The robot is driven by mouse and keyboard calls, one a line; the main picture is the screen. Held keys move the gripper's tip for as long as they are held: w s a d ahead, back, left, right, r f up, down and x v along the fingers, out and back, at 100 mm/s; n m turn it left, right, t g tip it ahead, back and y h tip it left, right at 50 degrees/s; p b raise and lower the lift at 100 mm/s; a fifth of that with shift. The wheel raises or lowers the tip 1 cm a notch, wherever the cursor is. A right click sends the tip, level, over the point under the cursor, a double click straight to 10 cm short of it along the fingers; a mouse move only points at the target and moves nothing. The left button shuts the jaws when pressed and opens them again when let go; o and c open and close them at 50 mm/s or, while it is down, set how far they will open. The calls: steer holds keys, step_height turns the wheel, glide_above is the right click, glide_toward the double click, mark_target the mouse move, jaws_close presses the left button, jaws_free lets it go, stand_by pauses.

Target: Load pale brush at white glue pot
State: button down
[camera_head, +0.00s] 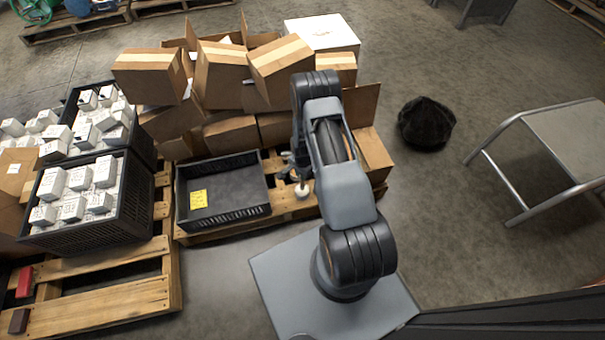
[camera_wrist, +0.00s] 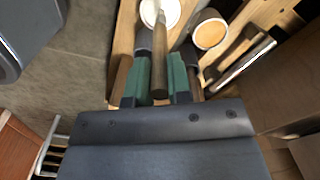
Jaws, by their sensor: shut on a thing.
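In the wrist view my gripper (camera_wrist: 164,55) is shut on the pale brush (camera_wrist: 159,62), with its wooden handle between the green-sided fingers. The brush's far end points toward the white glue pot (camera_wrist: 173,14) and overlaps its mouth at the top edge of the picture. I cannot tell whether the bristles touch the glue or hang above it. In the head view my gripper (camera_head: 291,167) is low over the pallet, partly hidden by my arm, and a small white pot (camera_head: 302,191) shows just below it.
A second pot (camera_wrist: 210,34) with orange-tan contents stands right of the white one, beside dark-handled tools (camera_wrist: 245,65). A black tray (camera_head: 222,215) with a yellow label lies left of my gripper. Cardboard boxes (camera_head: 222,75) are piled behind. A black bag (camera_head: 426,122) lies on open floor.

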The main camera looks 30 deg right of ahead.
steer(key=shift+r+p, duration=1.8)
steer(key=shift+r, duration=1.15)
